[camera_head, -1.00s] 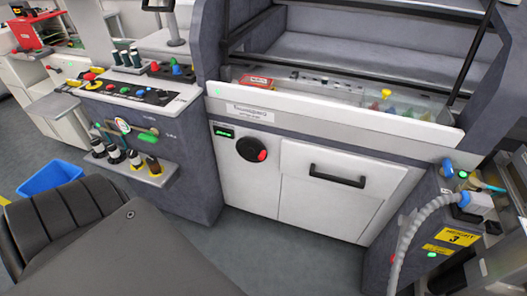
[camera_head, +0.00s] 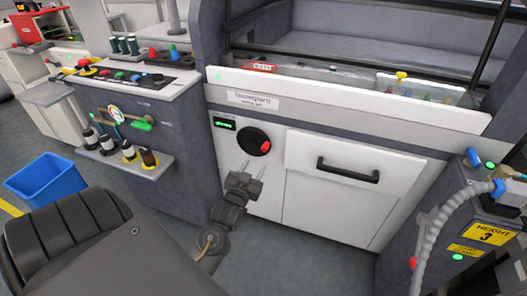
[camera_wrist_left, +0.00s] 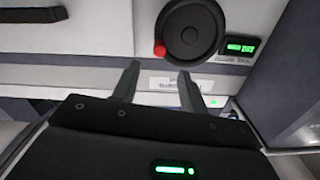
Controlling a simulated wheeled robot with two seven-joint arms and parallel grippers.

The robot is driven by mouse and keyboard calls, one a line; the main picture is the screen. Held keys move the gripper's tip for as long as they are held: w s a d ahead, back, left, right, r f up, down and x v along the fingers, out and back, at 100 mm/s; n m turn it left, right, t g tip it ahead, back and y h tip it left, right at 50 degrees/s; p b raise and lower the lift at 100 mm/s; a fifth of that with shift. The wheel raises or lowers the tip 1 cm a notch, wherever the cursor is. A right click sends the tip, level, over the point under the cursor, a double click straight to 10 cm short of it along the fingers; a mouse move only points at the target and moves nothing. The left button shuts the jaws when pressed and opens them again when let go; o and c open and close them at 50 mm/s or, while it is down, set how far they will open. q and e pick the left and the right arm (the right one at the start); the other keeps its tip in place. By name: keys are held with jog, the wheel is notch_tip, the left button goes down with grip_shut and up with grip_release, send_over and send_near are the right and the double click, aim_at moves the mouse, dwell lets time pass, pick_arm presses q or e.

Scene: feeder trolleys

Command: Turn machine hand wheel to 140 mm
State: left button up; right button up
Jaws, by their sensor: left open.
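The hand wheel (camera_head: 252,141) is a black disc with a red knob at its lower right, on the white front of the machine. A small green-lit display (camera_head: 224,123) is left of it; its digits are too small to read. My left gripper (camera_head: 252,174) is open and empty just below the wheel, apart from it. In the left wrist view the wheel (camera_wrist_left: 190,32) shows beyond the open fingers (camera_wrist_left: 160,72), with the red knob at its left and the display (camera_wrist_left: 241,46) at its right. My right gripper is not in view.
A white panel with a black handle (camera_head: 348,171) is right of the wheel. A grey hose (camera_head: 424,235) hangs at right.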

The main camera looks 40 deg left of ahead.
aim_at(263, 151)
pick_arm(q)
jog(key=x, duration=1)
jog(key=shift+w+f+b, duration=0.1)
jog(key=shift+w+b, duration=0.05)
jog(key=shift+b, duration=0.15)
grip_shut()
